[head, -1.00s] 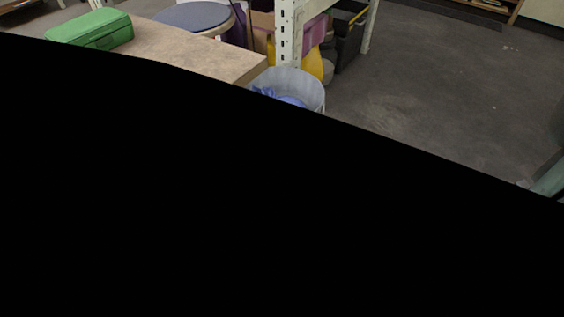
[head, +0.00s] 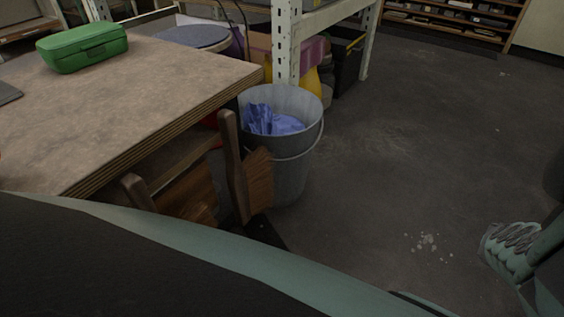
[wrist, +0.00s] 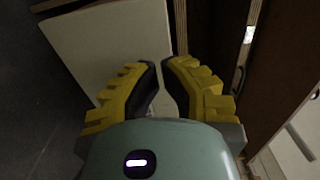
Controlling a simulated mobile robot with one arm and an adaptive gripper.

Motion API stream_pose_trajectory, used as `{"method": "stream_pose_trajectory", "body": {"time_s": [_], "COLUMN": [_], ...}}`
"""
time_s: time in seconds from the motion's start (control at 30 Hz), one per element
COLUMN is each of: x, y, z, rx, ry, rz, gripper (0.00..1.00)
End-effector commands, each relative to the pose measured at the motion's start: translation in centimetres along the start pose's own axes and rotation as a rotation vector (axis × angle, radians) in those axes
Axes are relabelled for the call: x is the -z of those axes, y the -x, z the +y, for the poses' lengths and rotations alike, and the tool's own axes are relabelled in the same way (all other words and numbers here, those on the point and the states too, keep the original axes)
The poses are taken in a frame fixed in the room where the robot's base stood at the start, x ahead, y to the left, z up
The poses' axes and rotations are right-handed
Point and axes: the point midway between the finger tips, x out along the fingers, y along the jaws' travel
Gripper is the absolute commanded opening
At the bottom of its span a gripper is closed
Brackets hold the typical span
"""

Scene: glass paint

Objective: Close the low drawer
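My gripper (wrist: 159,66) has yellow ribbed fingers with black pads. Its tips are close together with a narrow gap between them, and nothing shows in the gap. A pale flat panel (wrist: 105,45) lies beyond and left of the fingers; it may be part of a drawer, but I cannot tell. Another whitish panel (wrist: 292,150) with a dark slot is at the lower right of the wrist view, beside brown wood. I cannot make out which is the low drawer or how far it stands open. No drawer is clear in the head view.
A workbench (head: 150,75) with a green case (head: 82,46) is at the left. A wooden chair (head: 236,165) and a metal bucket (head: 290,160) with blue cloth (head: 275,122) stand beside it. White shelving (head: 286,45) is behind. Floor (head: 420,140) is open to the right.

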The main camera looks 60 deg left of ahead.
Motion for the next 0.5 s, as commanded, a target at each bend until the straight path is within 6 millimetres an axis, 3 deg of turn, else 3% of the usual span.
{"method": "stream_pose_trajectory", "body": {"time_s": [0.2, 0.5], "x": [0.1, 0.1], "y": [-3.1, -4.5], "z": [0.2, 0.1], "rx": [0.002, 0.0], "ry": [0.002, -0.001], "rz": [0.003, 0.002], "gripper": [0.0, 0.0]}}
